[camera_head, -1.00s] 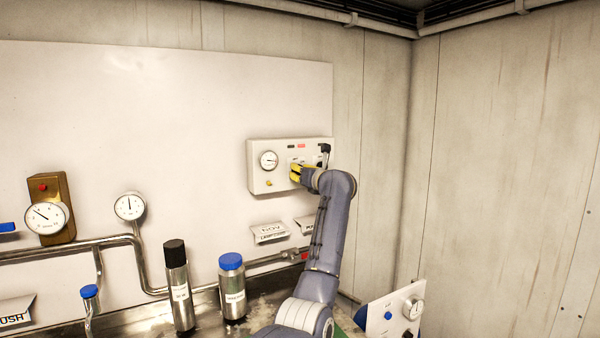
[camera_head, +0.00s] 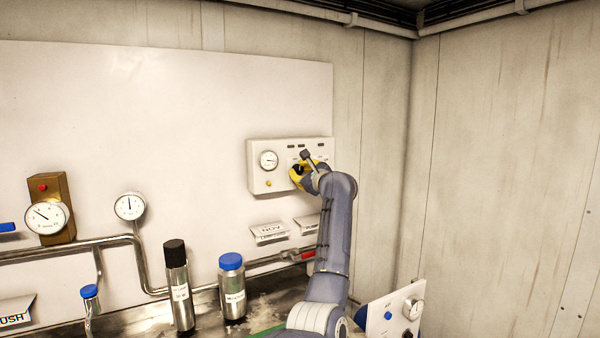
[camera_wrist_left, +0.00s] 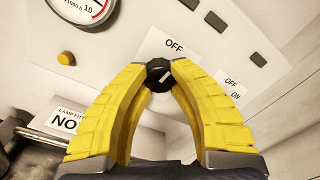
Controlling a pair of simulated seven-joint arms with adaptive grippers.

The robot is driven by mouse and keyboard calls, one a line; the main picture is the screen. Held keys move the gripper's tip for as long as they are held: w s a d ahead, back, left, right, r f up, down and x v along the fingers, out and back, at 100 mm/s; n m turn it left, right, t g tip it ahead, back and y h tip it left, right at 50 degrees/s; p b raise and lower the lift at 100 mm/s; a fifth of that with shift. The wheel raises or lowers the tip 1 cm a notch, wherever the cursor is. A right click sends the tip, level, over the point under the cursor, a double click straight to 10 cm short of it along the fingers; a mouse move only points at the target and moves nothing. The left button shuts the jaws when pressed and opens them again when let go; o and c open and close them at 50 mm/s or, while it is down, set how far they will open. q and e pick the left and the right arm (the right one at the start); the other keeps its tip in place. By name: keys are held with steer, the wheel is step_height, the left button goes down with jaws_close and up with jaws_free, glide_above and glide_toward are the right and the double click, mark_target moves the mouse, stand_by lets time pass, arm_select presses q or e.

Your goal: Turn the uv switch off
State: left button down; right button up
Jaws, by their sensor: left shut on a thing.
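The white control panel (camera_head: 260,182) hangs on the backboard with a round gauge, a yellow button and a row of small indicator windows. My left gripper (camera_head: 306,170) is at the panel's right part. In the left wrist view its two yellow fingers (camera_wrist_left: 160,76) are closed on opposite sides of a small black rotary knob (camera_wrist_left: 158,70). The knob's white mark slants up and right, roughly toward the label "OFF" (camera_wrist_left: 174,46). The text below the knob is hidden, so I cannot read which switch it is. My right gripper is not in view.
A second label (camera_wrist_left: 230,88) with "OFF" and "ON" lies right of the held knob. The yellow button (camera_wrist_left: 66,58) is to the left. A black-capped bottle (camera_head: 179,285) and a blue-capped bottle (camera_head: 232,285) stand below, near metal pipes (camera_head: 135,265).

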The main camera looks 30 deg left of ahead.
arm_select(q)
steer(key=shift+f+n, duration=0.15)
steer(key=shift+n, duration=0.45)
steer(key=c, duration=1)
jaws_free()
steer(key=v, duration=1.2)
